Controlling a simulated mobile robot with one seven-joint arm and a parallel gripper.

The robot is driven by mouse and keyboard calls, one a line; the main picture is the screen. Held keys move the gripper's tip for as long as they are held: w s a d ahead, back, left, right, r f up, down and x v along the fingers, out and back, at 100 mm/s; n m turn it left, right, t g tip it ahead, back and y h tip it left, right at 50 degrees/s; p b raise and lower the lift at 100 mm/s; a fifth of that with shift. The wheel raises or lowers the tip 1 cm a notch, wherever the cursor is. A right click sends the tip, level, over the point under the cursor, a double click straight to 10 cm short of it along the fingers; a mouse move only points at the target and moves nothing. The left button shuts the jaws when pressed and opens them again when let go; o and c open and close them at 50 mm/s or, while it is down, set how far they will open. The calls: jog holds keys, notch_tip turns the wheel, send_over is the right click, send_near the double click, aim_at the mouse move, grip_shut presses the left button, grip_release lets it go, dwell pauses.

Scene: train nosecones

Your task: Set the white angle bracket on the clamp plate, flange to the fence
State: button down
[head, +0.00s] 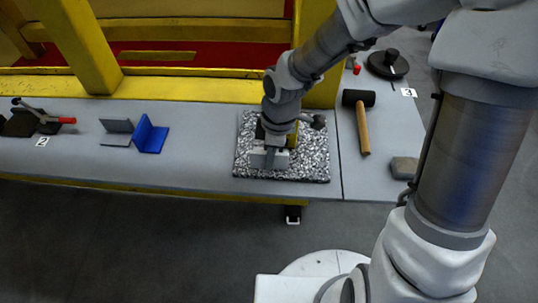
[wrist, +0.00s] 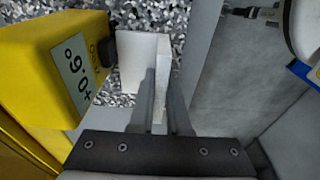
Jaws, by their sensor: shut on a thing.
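The white angle bracket (wrist: 133,58) is in the wrist view, with one flange upright between my fingers and the other turned left. In the head view the bracket (head: 257,160) is at the front of a speckled plate (head: 313,165). My gripper (wrist: 163,98) is shut on the upright flange; it also shows in the head view (head: 269,153). Whether the bracket touches the plate, I cannot tell. At the far left, by label 2, a clamp with a red handle (head: 66,120) stands by dark blocks, probably the clamp plate and fence (head: 20,124); details are too small.
A yellow gauge (wrist: 45,70) reading about +0.6° stands close left of the bracket. A grey bracket (head: 117,127) and a blue bracket (head: 150,135) stand on the bench between clamp and speckled plate. A mallet (head: 362,125) lies right. The yellow frame (head: 180,88) runs behind.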

jog(key=c, duration=0.9)
grip_release()
jog(key=shift+f, duration=0.15)
